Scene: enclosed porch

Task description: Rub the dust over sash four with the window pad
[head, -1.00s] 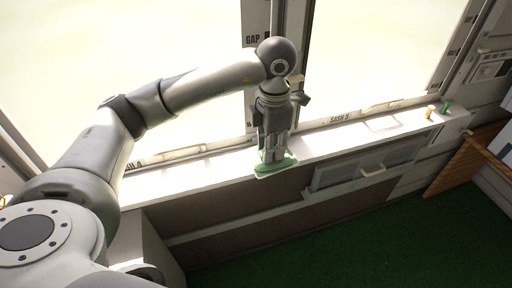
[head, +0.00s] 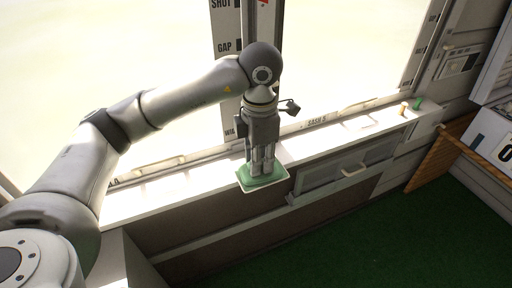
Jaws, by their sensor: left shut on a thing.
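My left gripper (head: 262,168) points down over the window sill and is shut on the green window pad (head: 264,181). The pad is a flat green piece with a pale edge, at the front edge of the white sill (head: 205,182). I cannot tell whether it touches the sill. The sash behind and to the right carries the label "SASH 5" (head: 316,121). The label of the sash to the left is mostly hidden by my arm, so I cannot read its number. No dust can be made out on the bright glass. My right gripper is not in view.
Green floor (head: 390,235) lies clear in front.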

